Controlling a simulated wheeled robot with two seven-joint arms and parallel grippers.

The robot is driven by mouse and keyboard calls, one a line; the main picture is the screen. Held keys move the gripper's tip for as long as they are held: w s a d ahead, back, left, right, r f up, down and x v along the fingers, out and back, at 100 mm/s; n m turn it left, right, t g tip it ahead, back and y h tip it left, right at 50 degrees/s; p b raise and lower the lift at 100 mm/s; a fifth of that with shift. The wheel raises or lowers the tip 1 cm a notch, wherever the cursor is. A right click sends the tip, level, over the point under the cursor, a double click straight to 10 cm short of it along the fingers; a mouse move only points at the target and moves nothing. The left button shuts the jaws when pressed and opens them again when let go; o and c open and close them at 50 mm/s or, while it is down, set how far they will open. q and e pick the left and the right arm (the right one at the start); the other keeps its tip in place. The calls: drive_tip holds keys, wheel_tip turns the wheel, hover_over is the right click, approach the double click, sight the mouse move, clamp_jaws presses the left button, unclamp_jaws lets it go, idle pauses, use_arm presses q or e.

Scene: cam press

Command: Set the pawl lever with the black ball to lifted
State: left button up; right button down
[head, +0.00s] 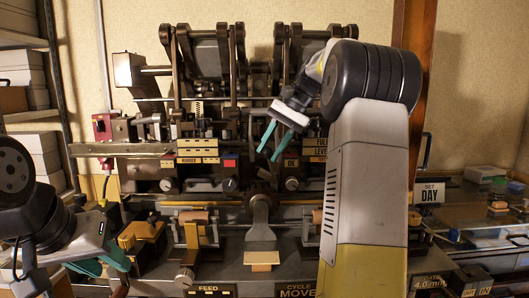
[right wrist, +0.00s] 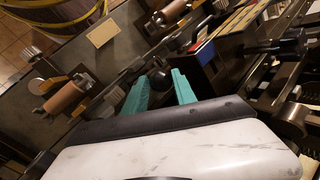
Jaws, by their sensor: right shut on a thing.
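The black ball (right wrist: 158,80) of the pawl lever shows in the right wrist view, at the tips of my right gripper's teal fingers. My right gripper (right wrist: 160,92) is shut on it, one finger on each side. In the head view my right gripper (head: 271,142) points down in front of the middle of the press (head: 205,185). I cannot pick out the ball there, and the lever's position is unclear. My left gripper (head: 100,264) is low at the left with its teal fingers apart, and nothing shows between them.
Rollers (right wrist: 66,98) and dark rails lie around my right gripper. A shelf with boxes (head: 25,75) stands at the left. My right arm hides the press's right side.

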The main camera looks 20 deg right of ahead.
drive_tip(key=shift+s+d+t+y, duration=0.2)
drive_tip(key=shift+d+y, duration=0.35)
drive_tip(key=shift+y, duration=0.25)
drive_tip(key=shift+s+d+t+y, duration=0.2)
drive_tip(key=shift+d+y, duration=0.35)
drive_tip(key=shift+y, duration=0.25)
drive_tip(key=c, duration=1.1)
unclamp_jaws()
drive_tip(key=shift+w+f, duration=0.1)
drive_tip(key=v, duration=0.8)
